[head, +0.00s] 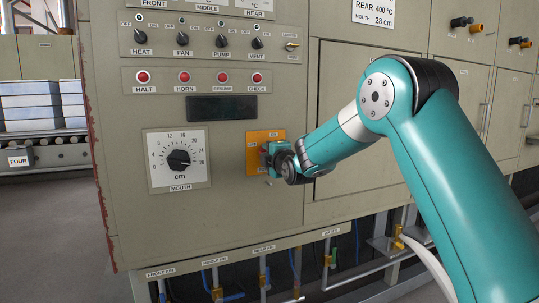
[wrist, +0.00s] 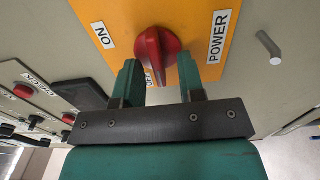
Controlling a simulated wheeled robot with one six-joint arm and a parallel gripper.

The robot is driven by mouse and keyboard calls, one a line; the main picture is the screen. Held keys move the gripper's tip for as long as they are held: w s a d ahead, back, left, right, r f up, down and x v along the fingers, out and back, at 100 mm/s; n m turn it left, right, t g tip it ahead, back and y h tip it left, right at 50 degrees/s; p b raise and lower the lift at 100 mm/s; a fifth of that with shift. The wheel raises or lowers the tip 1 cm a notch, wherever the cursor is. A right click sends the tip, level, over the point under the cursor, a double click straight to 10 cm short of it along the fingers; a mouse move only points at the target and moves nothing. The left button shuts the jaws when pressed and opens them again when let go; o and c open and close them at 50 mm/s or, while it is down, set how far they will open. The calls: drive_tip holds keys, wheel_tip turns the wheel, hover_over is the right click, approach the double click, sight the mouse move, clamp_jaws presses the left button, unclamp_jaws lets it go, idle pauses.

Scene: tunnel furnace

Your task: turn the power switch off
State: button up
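The power switch is a red rotary knob (wrist: 158,46) on an orange plate (wrist: 128,14) in the wrist view. An ON label (wrist: 103,35) is left of the knob and a POWER label (wrist: 218,36) is right of it. Another small label below the knob is mostly hidden. My gripper (wrist: 159,76) has its two green fingers apart, on either side of the knob's grip, with a gap visible. In the head view my gripper (head: 271,157) is at the orange plate (head: 264,136) and largely covers the knob.
The mouth dial (head: 178,160) is left of the plate. The dark display (head: 222,107), red buttons (head: 184,77) and black selector knobs (head: 182,39) are above. A grey peg (wrist: 268,45) sticks out near the plate. Pipes with yellow valves (head: 217,293) run below the panel.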

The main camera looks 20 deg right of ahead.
drive_tip(key=s, duration=1.7)
drive_tip(key=shift+s, duration=0.2)
drive_tip(key=s+a+f+m+g+y, duration=0.55)
drive_tip(key=s+a+g, duration=0.35)
drive_tip(key=s+a, duration=0.35)
drive_tip(key=s+a+f+m+g, duration=0.1)
drive_tip(key=s+m+g, duration=0.15)
drive_tip(key=s, duration=0.35)
drive_tip(key=s+a+f+m+g+h, duration=0.1)
drive_tip(key=s+a+g, duration=0.15)
drive_tip(key=s, duration=0.35)
drive_tip(key=s+f+m+g, duration=0.2)
drive_tip(key=s+g, duration=0.2)
drive_tip(key=s, duration=0.3)
wheel_tip(320, 180, up, 27)
drive_tip(key=p, duration=2.6)
